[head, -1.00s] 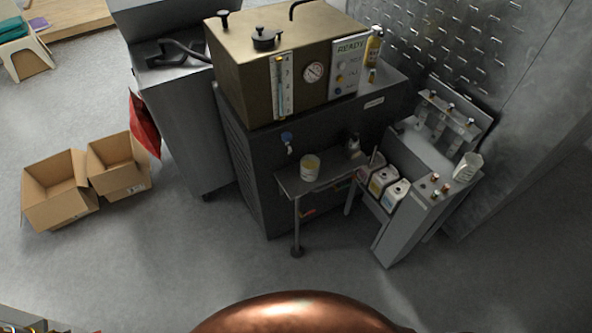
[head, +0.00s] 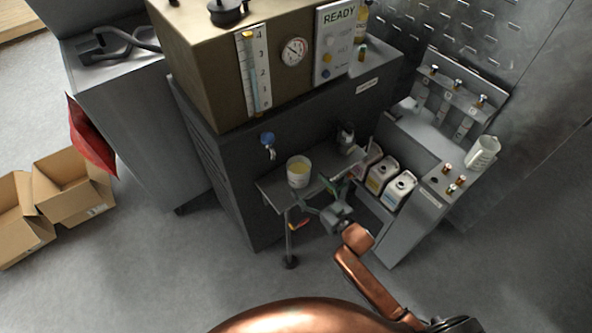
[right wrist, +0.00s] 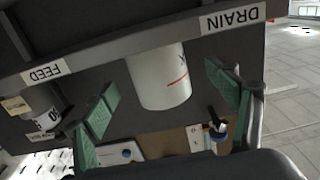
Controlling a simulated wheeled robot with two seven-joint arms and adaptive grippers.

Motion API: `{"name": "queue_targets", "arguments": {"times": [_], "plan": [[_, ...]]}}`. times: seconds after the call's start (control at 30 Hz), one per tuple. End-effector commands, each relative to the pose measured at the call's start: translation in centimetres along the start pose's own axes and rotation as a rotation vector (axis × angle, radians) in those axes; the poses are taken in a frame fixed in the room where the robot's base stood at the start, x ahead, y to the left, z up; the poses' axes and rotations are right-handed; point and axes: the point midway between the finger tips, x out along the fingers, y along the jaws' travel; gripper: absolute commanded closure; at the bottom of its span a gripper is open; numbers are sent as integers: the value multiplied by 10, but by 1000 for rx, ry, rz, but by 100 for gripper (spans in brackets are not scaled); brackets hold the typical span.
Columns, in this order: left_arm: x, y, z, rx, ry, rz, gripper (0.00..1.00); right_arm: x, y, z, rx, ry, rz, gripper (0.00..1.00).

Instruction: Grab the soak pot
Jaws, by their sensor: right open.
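The soak pot (head: 298,173) is a small white pot with yellowish contents. It stands upright on a narrow grey shelf (head: 272,190) in front of the dark cabinet, below a blue-handled tap (head: 268,140). My right gripper (head: 317,194) is open and empty at the shelf's front edge, right of and nearer than the pot. In the right wrist view the pot (right wrist: 160,82) shows a red line and lies in the gap between the green finger pads, apart from both. The shelf edge carries DRAIN and FEED labels. My left gripper is not in view.
A dark jar (head: 345,138) stands at the shelf's right end. Several white bottles (head: 380,174) and a grey stand (head: 425,205) are close to the right. A washer with a READY panel (head: 338,40) rises behind.

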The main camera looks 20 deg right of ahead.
Motion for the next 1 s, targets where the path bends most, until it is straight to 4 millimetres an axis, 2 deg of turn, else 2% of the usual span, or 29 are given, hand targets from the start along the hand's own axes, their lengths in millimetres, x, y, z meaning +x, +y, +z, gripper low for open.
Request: {"name": "queue_targets", "arguments": {"times": [0.3, 0.5, 0.8, 1.0], "plan": [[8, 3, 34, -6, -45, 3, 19, 37, 3, 1, 0, -1, 3, 20], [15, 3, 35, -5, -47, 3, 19, 64, 4, 1, 1, -3, 2, 20], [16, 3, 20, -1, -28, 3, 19, 69, 3, 0, 1, -3, 1, 20], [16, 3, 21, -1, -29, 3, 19, 69, 3, 0, 0, -3, 1, 33]]}}
